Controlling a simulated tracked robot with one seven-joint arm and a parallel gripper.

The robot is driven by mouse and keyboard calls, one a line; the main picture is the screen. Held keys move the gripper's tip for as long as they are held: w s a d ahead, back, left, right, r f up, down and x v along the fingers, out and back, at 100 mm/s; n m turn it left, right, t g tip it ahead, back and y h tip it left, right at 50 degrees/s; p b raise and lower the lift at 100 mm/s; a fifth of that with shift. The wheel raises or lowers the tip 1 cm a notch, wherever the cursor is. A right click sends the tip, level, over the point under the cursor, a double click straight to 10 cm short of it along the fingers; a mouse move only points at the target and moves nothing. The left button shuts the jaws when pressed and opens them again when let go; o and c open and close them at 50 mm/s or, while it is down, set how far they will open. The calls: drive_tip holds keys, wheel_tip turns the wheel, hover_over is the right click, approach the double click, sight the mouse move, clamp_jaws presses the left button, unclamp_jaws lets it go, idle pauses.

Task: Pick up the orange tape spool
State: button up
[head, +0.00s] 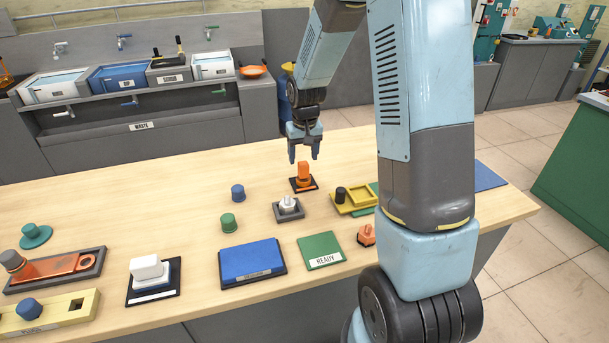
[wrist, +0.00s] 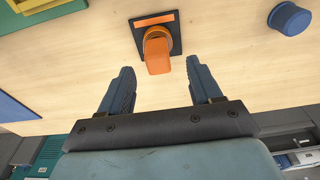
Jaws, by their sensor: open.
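An orange upright piece (head: 304,174), which looks like the orange tape spool, stands on a small black base (head: 294,188) on the wooden table. In the wrist view the orange piece (wrist: 157,50) has a rounded end and sits on the black base (wrist: 174,27), which carries an orange strip. My gripper (head: 304,158) is open and empty above the piece in the head view. In the wrist view my gripper's (wrist: 158,66) fingers are spread wide, with the piece between and just beyond the tips. I see no contact.
A grey holder with a white piece (head: 288,205) stands close in front. A yellow tray (head: 362,198) with a black cylinder is to the right. A blue cylinder (head: 238,192) and a green one (head: 228,222) are left. A smaller orange piece (head: 366,236) sits nearer the front edge.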

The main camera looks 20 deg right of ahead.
sight(303, 163)
drive_tip(key=shift+w+d+f, duration=0.1)
drive_tip(key=shift+w+f, duration=0.1)
drive_tip(key=shift+f, duration=0.7)
drive_tip(key=shift+w+f, duration=0.15)
drive_tip(key=shift+f, duration=0.75)
drive_tip(key=shift+w+d+f, duration=0.1)
drive_tip(key=shift+w+f, duration=0.1)
drive_tip(key=shift+f, duration=0.7)
drive_tip(key=shift+c, duration=0.5)
clamp_jaws()
